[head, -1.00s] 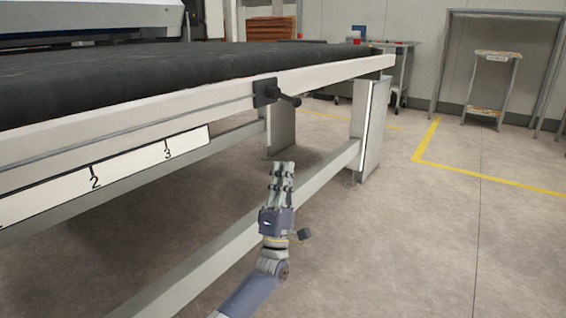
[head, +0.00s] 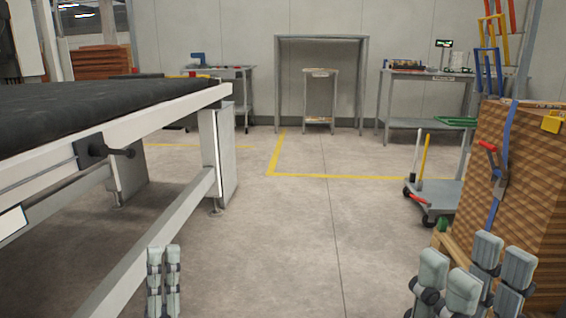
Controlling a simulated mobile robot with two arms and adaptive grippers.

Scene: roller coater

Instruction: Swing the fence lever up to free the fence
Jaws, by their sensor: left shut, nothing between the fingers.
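The fence lever (head: 118,152) is a black handle on a dark block fixed to the pale side rail of the conveyor, at the left of the head view. It points out to the right, roughly level. My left gripper (head: 163,250) is low in the view, below and right of the lever and apart from it. Its fingers are together with nothing between them. My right gripper (head: 474,265) is at the bottom right, far from the lever. Its fingers stand apart and look empty. The fence itself cannot be made out clearly.
The conveyor's pale frame and leg (head: 220,155) stand beside the lever. A strapped stack of brown boards (head: 535,165) is close behind my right gripper, with a trolley (head: 437,200) beyond. Open floor (head: 300,240) lies between. Workbenches stand along the back wall.

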